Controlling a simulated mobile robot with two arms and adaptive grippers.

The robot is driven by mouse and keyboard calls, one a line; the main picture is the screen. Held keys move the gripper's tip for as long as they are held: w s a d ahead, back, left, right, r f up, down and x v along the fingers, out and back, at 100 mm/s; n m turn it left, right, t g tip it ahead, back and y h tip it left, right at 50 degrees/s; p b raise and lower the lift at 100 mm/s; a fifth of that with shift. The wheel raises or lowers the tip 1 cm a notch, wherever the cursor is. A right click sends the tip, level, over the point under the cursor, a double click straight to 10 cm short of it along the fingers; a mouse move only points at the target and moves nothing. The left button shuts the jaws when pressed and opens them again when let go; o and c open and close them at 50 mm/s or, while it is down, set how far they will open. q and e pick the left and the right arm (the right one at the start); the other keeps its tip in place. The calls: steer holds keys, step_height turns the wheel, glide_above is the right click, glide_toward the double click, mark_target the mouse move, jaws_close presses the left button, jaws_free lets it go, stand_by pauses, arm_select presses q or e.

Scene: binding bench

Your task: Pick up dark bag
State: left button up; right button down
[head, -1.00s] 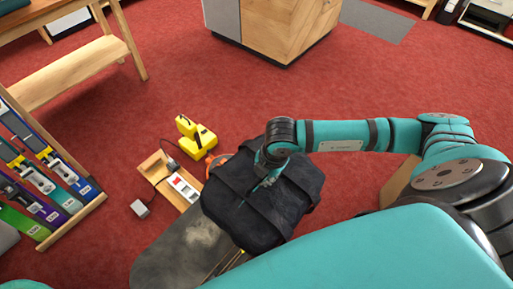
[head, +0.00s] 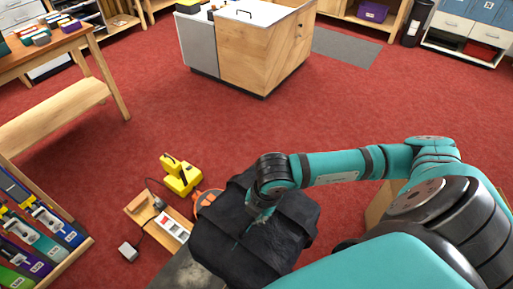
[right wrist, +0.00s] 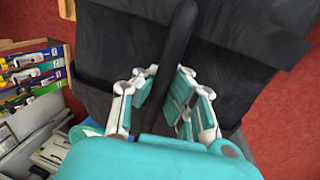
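The dark bag (head: 225,248) is a bulky black fabric bag with straps, low in the middle of the head view. My right gripper (head: 258,222) reaches down onto its top from the right. In the right wrist view the bag (right wrist: 235,50) fills most of the picture. There my right gripper (right wrist: 165,90) has its fingers on both sides of a black strap-like handle (right wrist: 176,50), close against it. The fingers look shut on this handle. The bag's underside is hidden, so I cannot tell whether it touches what is below. My left gripper is not in view.
A power strip (head: 174,228) in a wooden tray, a yellow tool (head: 182,175) and an orange ring (head: 206,201) lie beside the bag. A rack (head: 35,225) stands at left, a wooden cabinet (head: 262,50) behind. The red floor between is clear.

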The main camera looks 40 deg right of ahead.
step_height(320, 180, up, 17)
steer(key=p, duration=1)
